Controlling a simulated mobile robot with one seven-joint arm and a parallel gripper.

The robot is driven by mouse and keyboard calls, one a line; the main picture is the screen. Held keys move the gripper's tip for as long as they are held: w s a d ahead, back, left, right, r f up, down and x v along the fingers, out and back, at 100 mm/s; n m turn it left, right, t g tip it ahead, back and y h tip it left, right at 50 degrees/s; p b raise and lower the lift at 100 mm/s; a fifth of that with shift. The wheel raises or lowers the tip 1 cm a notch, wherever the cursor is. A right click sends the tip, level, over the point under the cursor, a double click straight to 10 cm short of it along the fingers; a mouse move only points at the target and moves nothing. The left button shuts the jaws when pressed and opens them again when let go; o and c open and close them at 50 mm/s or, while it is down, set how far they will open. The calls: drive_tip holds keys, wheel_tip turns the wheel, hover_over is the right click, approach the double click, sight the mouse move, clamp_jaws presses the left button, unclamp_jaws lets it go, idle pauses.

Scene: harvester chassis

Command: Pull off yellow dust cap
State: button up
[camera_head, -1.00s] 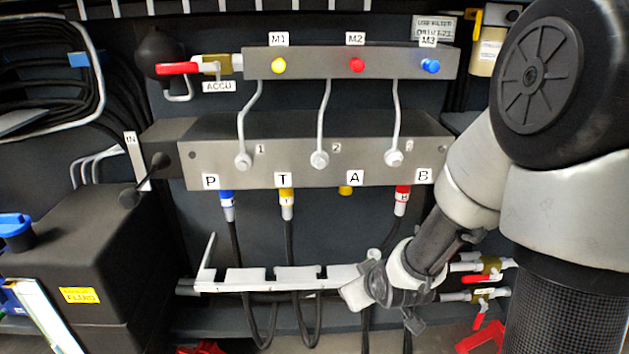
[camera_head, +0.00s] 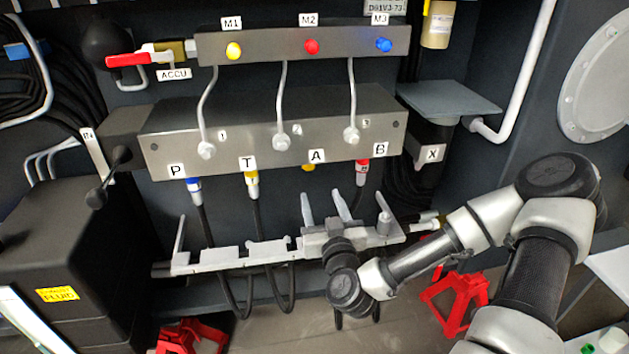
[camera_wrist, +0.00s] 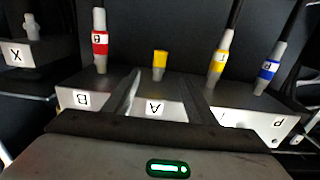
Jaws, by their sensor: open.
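The small yellow dust cap (camera_head: 308,167) sits on the underside of the manifold block at the port labelled A (camera_head: 317,155). In the wrist view the cap (camera_wrist: 160,59) appears upside down, just beyond and between my finger ends. My gripper (camera_head: 321,194) is open and empty, its two pale fingers pointing up below the ports labelled A and B. In the wrist view my gripper (camera_wrist: 162,76) has one finger on each side of label A. The fingertips look apart from the cap; the exact gap cannot be told.
Hoses with blue (camera_head: 194,184), yellow (camera_head: 252,184) and red (camera_head: 362,172) fittings hang at P, T and B beside the cap. A black tank (camera_head: 50,245) stands at left.

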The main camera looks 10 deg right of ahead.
sight(310, 166)
drive_tip(key=w, duration=1.5)
clamp_jaws()
drive_tip(key=shift+b, duration=0.3)
drive_tip(key=shift+f, duration=0.3)
drive_tip(key=shift+f+b, duration=1.65)
drive_tip(key=shift+f, duration=0.4)
drive_tip(key=shift+s, duration=0.1)
